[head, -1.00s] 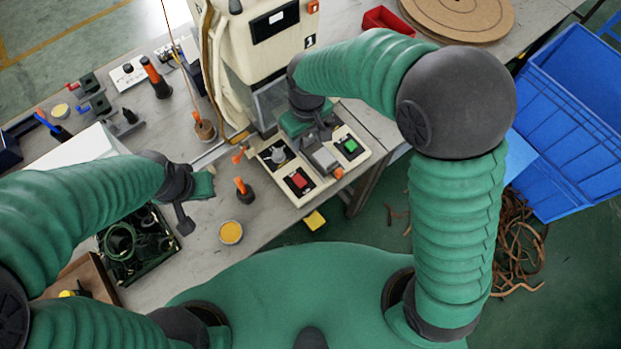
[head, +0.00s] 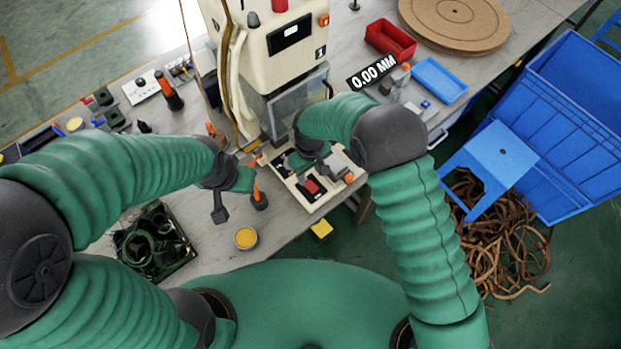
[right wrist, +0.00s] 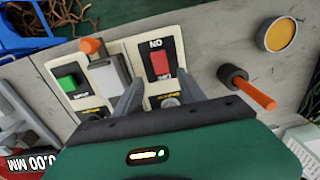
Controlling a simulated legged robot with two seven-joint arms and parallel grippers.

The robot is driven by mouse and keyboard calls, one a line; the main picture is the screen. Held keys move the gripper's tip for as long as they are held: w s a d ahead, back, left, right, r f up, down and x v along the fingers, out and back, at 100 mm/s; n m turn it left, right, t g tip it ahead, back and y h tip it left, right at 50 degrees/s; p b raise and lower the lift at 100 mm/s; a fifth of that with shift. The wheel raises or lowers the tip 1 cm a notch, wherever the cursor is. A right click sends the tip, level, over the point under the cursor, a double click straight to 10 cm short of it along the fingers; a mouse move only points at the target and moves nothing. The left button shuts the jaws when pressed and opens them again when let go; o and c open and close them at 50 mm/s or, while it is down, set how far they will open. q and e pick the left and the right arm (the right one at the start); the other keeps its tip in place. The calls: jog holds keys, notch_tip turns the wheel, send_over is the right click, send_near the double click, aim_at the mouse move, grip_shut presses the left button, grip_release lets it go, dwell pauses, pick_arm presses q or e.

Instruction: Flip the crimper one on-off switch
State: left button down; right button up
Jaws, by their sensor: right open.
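Crimper one is the cream machine (head: 290,42) marked 1, with a control panel at its front. Its red rocker switch (head: 311,186) shows in the head view, and in the right wrist view the red switch (right wrist: 160,64) sits on a black plate lettered ON. My right gripper (head: 318,168) is over the panel; in the right wrist view its open, empty fingers (right wrist: 160,92) point toward the panel on either side of the switch's near end. Contact cannot be told. My left gripper (head: 232,196) is above the table, left of the panel; its opening is unclear.
A green button (right wrist: 68,82) and a grey block (right wrist: 106,77) sit beside the switch on the panel. An orange-handled tool (head: 259,198) and a yellow-filled tin (head: 246,238) stand left of the panel. A dark parts tray (head: 155,245) is farther left.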

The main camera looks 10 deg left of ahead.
aim_at(309, 184)
jog(key=f, duration=0.5)
jog(key=shift+s+a, duration=0.1)
jog(key=shift+a, duration=0.25)
jog(key=shift+f, duration=0.35)
jog(key=shift+d, duration=0.2)
jog(key=shift+c, duration=1)
grip_shut()
